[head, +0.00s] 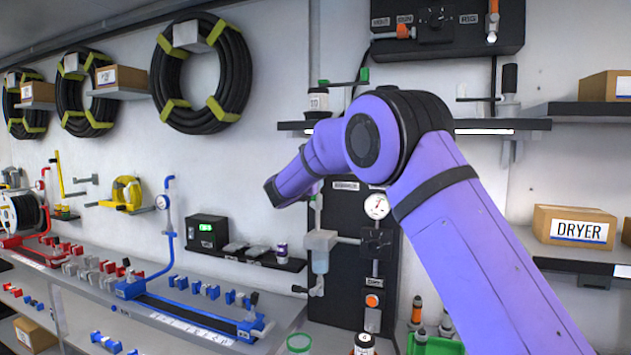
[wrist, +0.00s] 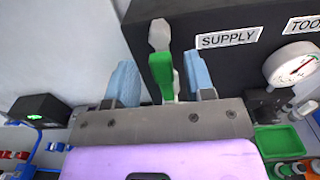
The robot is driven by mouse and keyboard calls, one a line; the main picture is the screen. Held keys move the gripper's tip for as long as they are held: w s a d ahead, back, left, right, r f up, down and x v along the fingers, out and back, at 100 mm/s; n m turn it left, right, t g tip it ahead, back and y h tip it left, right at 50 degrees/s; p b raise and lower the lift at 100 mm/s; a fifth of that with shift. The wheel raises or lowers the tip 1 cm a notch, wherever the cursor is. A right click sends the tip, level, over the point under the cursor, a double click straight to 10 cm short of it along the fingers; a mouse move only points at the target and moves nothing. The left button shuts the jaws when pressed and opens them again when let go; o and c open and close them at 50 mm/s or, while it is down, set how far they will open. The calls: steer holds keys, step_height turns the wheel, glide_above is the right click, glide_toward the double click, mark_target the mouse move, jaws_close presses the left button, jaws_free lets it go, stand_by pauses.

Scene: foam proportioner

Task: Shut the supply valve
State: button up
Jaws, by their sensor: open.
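The supply valve's green handle (wrist: 161,78) shows in the wrist view, with a grey metal fitting (wrist: 159,35) at its upper end. It lies left of the SUPPLY label (wrist: 228,38) on the dark panel (wrist: 240,75). My gripper (wrist: 160,62) is open, with one blue finger on each side of the green handle and gaps visible between them. Whether either finger touches it is unclear. In the head view the same panel (head: 350,265) stands behind my purple arm, and the arm hides the valve handle and my gripper.
A pressure gauge (head: 377,206) sits on the panel; it also shows in the wrist view (wrist: 292,68). A shelf (head: 290,127) crosses above the panel. A black box with a green display (head: 207,231) stands to the left. Bottles and a green-rimmed cup (head: 299,343) stand below.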

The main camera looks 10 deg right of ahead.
steer(key=shift+x, duration=2.05)
steer(key=shift+d, duration=0.1)
jaws_close()
